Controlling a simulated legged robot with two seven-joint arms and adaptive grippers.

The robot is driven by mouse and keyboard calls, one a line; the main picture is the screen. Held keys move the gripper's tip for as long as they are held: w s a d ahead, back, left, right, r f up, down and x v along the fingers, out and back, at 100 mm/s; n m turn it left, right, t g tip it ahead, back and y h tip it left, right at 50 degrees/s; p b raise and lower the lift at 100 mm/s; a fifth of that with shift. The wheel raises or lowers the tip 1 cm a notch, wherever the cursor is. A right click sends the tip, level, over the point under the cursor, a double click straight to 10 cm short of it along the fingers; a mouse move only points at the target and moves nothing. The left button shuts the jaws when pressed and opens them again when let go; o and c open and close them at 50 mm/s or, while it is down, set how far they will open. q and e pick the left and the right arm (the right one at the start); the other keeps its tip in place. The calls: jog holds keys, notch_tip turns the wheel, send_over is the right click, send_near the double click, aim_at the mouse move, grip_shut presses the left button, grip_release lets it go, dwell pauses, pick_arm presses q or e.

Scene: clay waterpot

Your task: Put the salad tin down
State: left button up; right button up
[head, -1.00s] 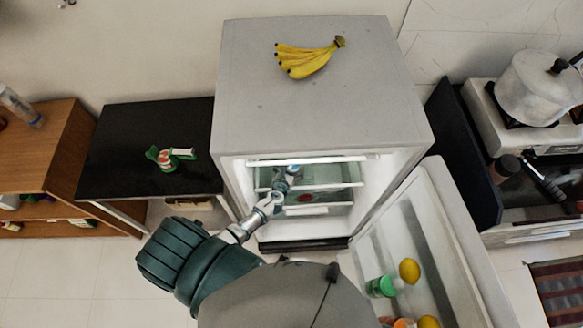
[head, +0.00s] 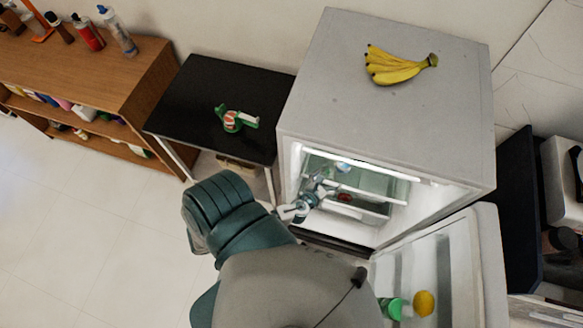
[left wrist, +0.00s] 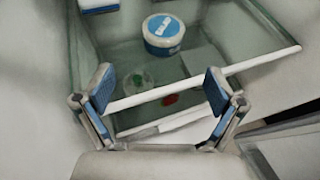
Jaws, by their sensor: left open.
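A round white and blue tub, which I take for the salad tin (left wrist: 163,35), stands upright on a glass shelf inside the open fridge. In the head view the tub (head: 343,166) shows only small, deep in the fridge. My left gripper (left wrist: 158,84) is open, with its blue-padded fingers wide apart and nothing held between them. The tub is beyond the fingertips, apart from them. In the head view my left gripper (head: 324,186) is at the fridge opening. My right gripper is not in view.
The grey fridge (head: 390,120) has bananas (head: 398,67) on top, and its door (head: 455,255) stands open at the right. A black table (head: 190,95) with a green and red object (head: 236,119) is left of it. Shelf edges cross below the tub. The floor at left is clear.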

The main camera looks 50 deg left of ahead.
pick_arm(q)
jog(key=w+d+r+n+h, duration=0.3)
jog(key=d+r+n, duration=0.3)
jog(key=n, duration=0.9)
jog(key=s+f+n+g, duration=0.25)
jog(key=s+f, duration=0.25)
jog(key=f, duration=0.3)
jog(key=s+a+f+n+g, duration=0.1)
jog(key=s+f+n+g, duration=0.2)
jog(key=f, duration=0.5)
jog(key=s+f+n+g, duration=0.1)
jog(key=s+f+n, duration=0.2)
jog(key=s+f, duration=0.4)
jog(key=s+a+f+n+g, duration=0.1)
jog(key=s+f, duration=0.3)
jog(key=s, duration=0.4)
jog(key=s+a+f+n+g, duration=0.1)
jog(key=s+f+n+g, duration=0.2)
jog(key=s, duration=0.5)
jog(key=s+a+f+n+g, duration=0.1)
jog(key=s+f+n+g, duration=0.1)
jog(key=s+f+n, duration=0.2)
jog(key=s+f, duration=0.3)
jog(key=s, duration=0.1)
jog(key=shift+s+y, duration=0.3)
jog(key=shift+s, duration=0.05)
jog(key=shift+f, duration=0.1)
